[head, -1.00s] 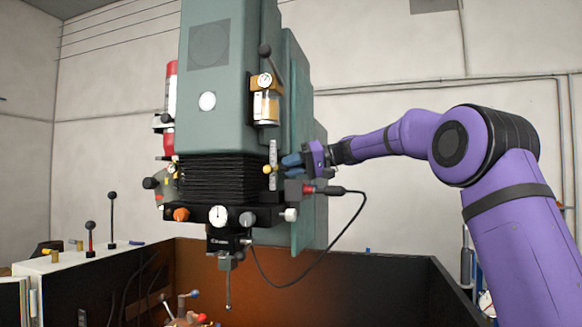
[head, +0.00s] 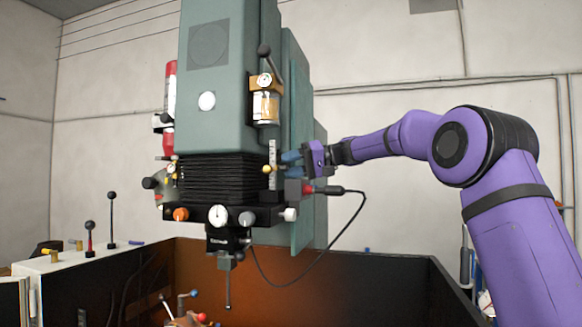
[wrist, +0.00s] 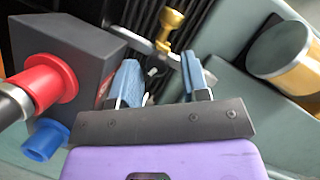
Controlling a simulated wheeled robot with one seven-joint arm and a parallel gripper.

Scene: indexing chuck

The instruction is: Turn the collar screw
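A small brass screw (head: 267,169), which looks like the collar screw, sits beside the upright scale strip (head: 273,152) on the front right of the machine head. In the wrist view the brass screw (wrist: 172,19) stands beyond my fingertips, on a grey metal bar. The screw is not between the fingers. In the head view my gripper (head: 290,162) is right of the scale strip, its fingers pointing left; the finger gap is hard to see there.
A dark box with a red plug (wrist: 48,85) and a blue knob (wrist: 45,140) is close left of the fingers. Black bellows (head: 215,180) lie left of the scale. A cable (head: 335,235) hangs below my arm.

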